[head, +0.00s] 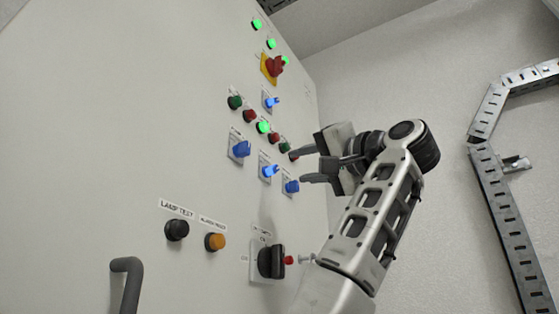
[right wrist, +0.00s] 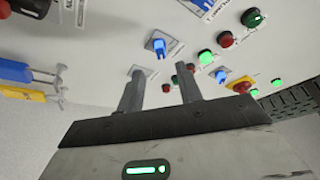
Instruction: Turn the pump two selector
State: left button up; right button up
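Several blue selector knobs sit on the pale panel: one at left (head: 240,149), one in the middle (head: 269,170), one at lower right (head: 291,186) and one higher up (head: 270,102). Their labels are too small to read, so I cannot tell which is pump two. My right gripper (head: 299,167) is open and empty, in front of the panel near the lower-right knob. In the right wrist view its two fingers (right wrist: 160,92) are apart and point at the panel, with a lit blue knob (right wrist: 158,47) beyond them. My left gripper is not in view.
Green and red buttons (head: 249,116) surround the selectors. A red switch on yellow (head: 272,67) is above. A black rotary handle (head: 270,262), a lamp test button (head: 177,230) and an orange button (head: 215,241) are below. A grey handle (head: 128,280) projects at lower left.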

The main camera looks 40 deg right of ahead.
aim_at(276, 170)
jog(key=p+x, duration=0.2)
jog(key=x, duration=0.5)
jog(key=shift+w+r+p, duration=0.1)
jog(key=shift+w+p, duration=0.2)
jog(key=shift+p, duration=0.05)
grip_shut()
